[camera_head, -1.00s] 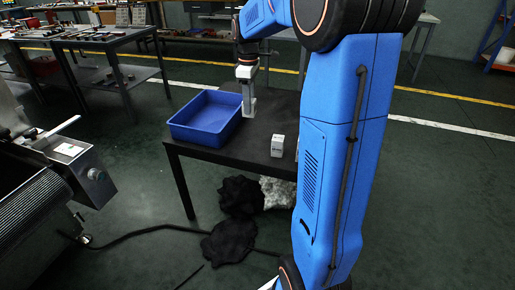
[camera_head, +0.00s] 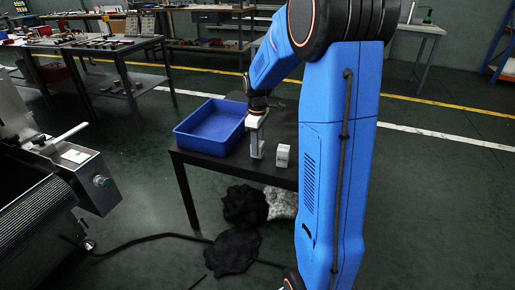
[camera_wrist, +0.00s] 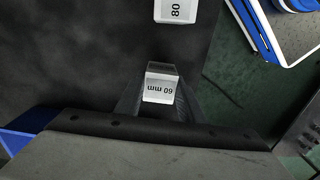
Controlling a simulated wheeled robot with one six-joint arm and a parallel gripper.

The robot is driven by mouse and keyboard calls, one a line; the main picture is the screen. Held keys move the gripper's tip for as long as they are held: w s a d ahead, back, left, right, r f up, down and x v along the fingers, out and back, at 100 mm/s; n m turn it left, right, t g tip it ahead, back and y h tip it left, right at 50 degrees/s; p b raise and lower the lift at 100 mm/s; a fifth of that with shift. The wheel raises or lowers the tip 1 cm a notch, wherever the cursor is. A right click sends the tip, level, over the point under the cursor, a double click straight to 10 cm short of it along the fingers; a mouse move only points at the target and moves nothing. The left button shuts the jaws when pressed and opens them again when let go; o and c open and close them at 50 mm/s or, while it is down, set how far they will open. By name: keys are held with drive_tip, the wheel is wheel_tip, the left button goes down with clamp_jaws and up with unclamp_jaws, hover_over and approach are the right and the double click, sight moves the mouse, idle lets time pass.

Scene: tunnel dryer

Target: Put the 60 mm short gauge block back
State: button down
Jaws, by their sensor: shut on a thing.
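The 60 mm gauge block (camera_wrist: 160,88) is a pale block with a label reading "60 mm", upside down in the wrist view. My gripper (camera_wrist: 158,108) is shut on it, with a dark finger on each side. In the head view my gripper (camera_head: 257,150) is at the black table (camera_head: 225,169), between the blue bin and a white block. I cannot tell whether the held block touches the table. The white block (camera_head: 283,155) stands to the right of my gripper; a block labelled "80" (camera_wrist: 176,10) shows at the top of the wrist view.
The blue bin (camera_head: 178,138) sits on the table's left part and looks empty. Dark cloths (camera_head: 234,250) lie on the floor below. A conveyor machine (camera_head: 90,180) stands at left. Workbenches (camera_head: 95,45) with small items are at the back left.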

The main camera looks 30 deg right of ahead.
drive_tip(key=shift+f, duration=0.65)
drive_tip(key=c, duration=1.2)
unclamp_jaws()
drive_tip(key=shift+f, duration=0.15)
